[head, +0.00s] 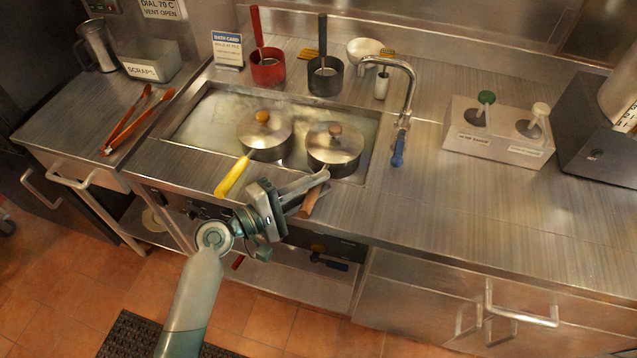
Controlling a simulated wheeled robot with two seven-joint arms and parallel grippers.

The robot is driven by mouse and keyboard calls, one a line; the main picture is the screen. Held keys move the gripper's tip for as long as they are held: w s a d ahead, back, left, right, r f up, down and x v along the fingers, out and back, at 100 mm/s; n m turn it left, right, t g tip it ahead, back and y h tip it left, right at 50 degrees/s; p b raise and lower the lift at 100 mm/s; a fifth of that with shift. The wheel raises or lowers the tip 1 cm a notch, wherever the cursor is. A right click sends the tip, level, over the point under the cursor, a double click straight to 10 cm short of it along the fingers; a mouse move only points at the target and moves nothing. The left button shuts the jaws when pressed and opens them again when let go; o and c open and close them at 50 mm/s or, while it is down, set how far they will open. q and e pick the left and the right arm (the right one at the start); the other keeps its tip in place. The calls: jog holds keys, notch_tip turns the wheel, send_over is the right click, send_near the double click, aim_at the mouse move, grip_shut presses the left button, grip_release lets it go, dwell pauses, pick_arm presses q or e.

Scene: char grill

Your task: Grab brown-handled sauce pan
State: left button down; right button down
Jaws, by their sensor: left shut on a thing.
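The brown-handled sauce pan (334,150) sits at the right of the sunken water bath, with its lid and brown knob on. Its brown handle (311,202) points toward the front edge. My left gripper (318,182) reaches in from the front left and is shut on this handle near the pan. The fingers hide part of the handle. A second lidded pan with a yellow handle (232,178) sits just to the left in the same bath. My right gripper is not in view.
Behind the bath stand a red pot (267,67), a dark pot (325,76) and a white bowl (365,50). A tap (408,90) rises at the bath's right. Tongs (130,120) lie at left. The counter right of the bath is clear in front of the sauce dispenser (499,143).

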pick_arm(q)
notch_tip(320, 180, up, 10)
jog(key=shift+f, duration=0.1)
dwell(0.4)
dwell(0.5)
